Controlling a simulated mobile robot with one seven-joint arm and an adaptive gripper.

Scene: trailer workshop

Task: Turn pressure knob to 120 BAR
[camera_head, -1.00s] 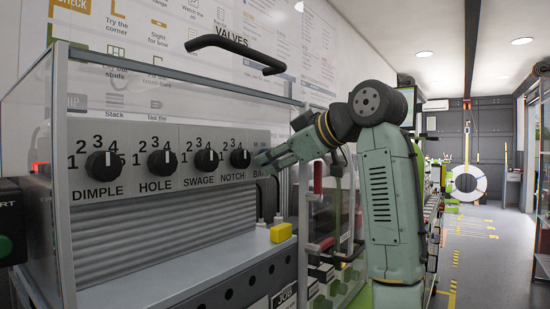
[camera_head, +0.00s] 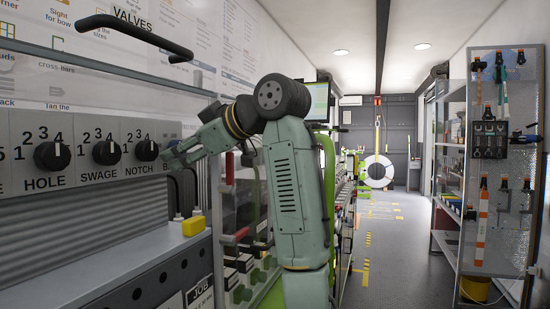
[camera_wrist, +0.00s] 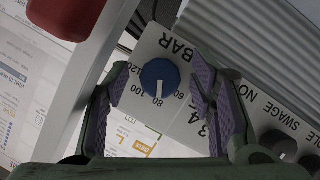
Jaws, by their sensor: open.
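The pressure knob (camera_wrist: 160,78) is blue with a white pointer, on a white plate marked BAR, seen in the wrist view. Its pointer faces the 80 mark; figures 60, 80 and 100 are around it. My gripper (camera_wrist: 157,72) is open, with its purple-padded fingers on either side of the knob in the picture. Gaps show between the pads and the knob, and I cannot tell how far in front of it the tips are. In the head view my gripper (camera_head: 178,157) is at the right end of the knob panel and hides the BAR knob.
Black NOTCH (camera_head: 147,150), SWAGE (camera_head: 107,152) and HOLE (camera_head: 52,155) knobs line the panel to the left. A yellow block (camera_head: 193,226) sits on the ledge below. A black bar handle (camera_head: 133,35) is above. The aisle (camera_head: 400,240) at right is clear.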

